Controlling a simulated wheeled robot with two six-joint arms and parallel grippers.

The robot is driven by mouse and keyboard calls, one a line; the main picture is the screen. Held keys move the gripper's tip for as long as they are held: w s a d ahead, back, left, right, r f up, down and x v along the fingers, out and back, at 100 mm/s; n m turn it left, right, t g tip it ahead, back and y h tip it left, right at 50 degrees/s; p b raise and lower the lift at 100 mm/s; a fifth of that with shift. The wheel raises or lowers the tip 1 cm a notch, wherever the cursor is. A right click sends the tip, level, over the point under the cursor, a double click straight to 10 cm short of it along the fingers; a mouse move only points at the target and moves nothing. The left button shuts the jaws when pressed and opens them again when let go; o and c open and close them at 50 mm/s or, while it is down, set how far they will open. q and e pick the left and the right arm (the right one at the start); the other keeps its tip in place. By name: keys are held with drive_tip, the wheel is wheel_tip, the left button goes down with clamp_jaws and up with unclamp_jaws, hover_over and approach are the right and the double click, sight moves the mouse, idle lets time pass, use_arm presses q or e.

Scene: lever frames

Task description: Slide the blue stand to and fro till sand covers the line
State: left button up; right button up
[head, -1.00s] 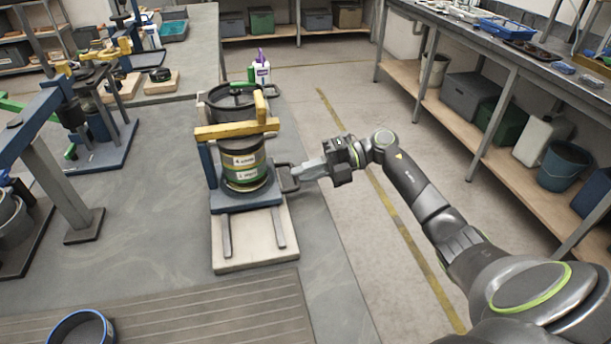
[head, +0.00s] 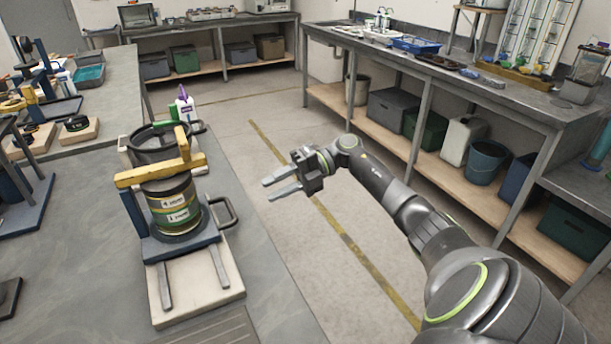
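The blue stand (head: 165,245) sits on two metal rails over a pale base board (head: 205,292) at the left of the head view. It carries a labelled round container (head: 174,207) with green and yellow bands, under a yellow crossbar (head: 160,171). A dark loop handle (head: 226,213) sticks out from the stand's right side. My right gripper (head: 279,188) is open and empty, to the right of the handle and apart from it, over the floor beyond the table edge. The line and any sand cannot be made out. My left gripper is out of view.
A dark pot (head: 160,146) and a white bottle with a purple cap (head: 186,105) stand behind the stand. Other frames and discs stand on the grey table at the far left. A long workbench (head: 470,90) with bins below runs along the right. The floor between is clear.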

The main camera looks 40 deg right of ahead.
use_arm(q)
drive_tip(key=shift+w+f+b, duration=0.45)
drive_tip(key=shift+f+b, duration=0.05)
drive_tip(key=shift+b, duration=0.2)
use_arm(e)
drive_tip(key=v, duration=0.8)
drive_tip(key=shift+d, duration=0.25)
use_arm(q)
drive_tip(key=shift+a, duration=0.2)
